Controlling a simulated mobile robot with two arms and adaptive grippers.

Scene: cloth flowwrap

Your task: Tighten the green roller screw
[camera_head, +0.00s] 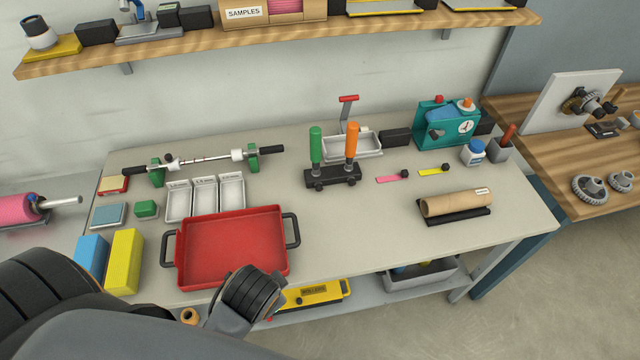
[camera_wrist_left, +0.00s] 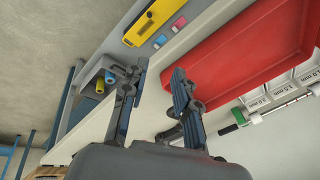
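A thin metal shaft (camera_head: 205,159) with black end grips and white collars rests on two green supports (camera_head: 157,171) at the back left of the bench. One end of it shows at the right of the left wrist view (camera_wrist_left: 287,106). I cannot tell which part is the green roller screw. A green-handled tool (camera_head: 316,145) and an orange-handled tool (camera_head: 352,141) stand upright in a black holder (camera_head: 320,181). My left gripper (camera_wrist_left: 160,72) is open and empty near the bench's front edge, beside the red tray. Its fingers do not show clearly in the head view. My right gripper is out of view.
The red tray (camera_head: 168,262) fills the front left of the bench, with white labelled bins (camera_head: 205,181) behind it. Yellow and blue blocks (camera_head: 125,262) stand left. A cardboard tube (camera_head: 455,203) lies right. The bench between tray and tube is clear. A shelf (camera_head: 300,37) runs above.

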